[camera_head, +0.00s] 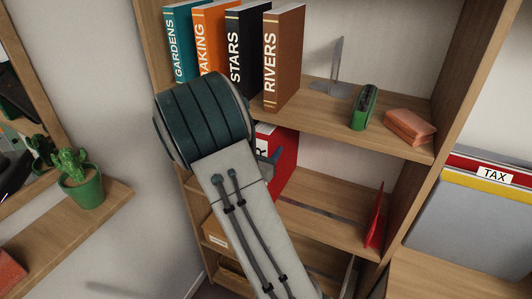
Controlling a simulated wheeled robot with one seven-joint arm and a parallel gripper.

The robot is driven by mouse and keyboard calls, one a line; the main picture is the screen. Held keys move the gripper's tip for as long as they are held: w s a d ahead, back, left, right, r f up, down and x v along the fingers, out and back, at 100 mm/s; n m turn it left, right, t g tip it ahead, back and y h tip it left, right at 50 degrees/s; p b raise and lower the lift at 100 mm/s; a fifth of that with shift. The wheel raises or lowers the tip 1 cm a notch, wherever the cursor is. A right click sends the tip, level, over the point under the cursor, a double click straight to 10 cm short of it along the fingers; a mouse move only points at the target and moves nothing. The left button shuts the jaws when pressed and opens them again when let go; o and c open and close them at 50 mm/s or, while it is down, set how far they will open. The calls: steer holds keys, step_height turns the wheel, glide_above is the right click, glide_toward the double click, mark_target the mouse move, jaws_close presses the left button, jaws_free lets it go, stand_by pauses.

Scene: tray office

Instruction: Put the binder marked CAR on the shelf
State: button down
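A red binder (284,158) stands upright in the middle level of the wooden shelf (330,215), below the row of books. Its white label shows only a letter that looks like R; the rest is hidden behind my arm. My arm reaches up across the centre of the picture and bends over at a thick dark joint. A small blue-grey part of my gripper (270,160) shows beside the arm, in front of the red binder. The fingertips are hidden, so I cannot tell whether they touch or hold it.
A red bookend-like piece (375,218) stands right on the middle level. Right: a TAX file box (470,215). Left: a potted cactus (86,190).

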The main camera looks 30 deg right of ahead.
steer(key=c, duration=0.6)
jaws_free()
